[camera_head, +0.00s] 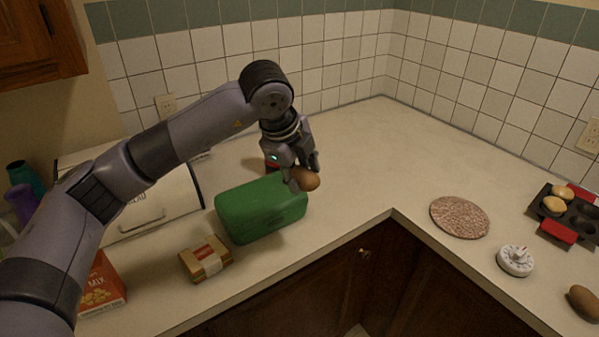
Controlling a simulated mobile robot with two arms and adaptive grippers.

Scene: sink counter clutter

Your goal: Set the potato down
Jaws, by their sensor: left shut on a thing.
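A brown potato (307,179) is held between the fingers of my left gripper (302,174), which is shut on it. The gripper points down beside the right end of a green box-shaped container (262,208). The potato overlaps the top right of the green container in the picture; I cannot tell whether they touch. A second brown, potato-like object (584,301) lies on the counter at the far right. My right gripper is not in view.
A bread box (150,212), a small tan package (206,259) and a red mix box (103,287) stand at the left. A round speckled board (460,217), a white timer (515,261) and a muffin tin (566,216) are at the right. The back corner counter (385,150) is clear.

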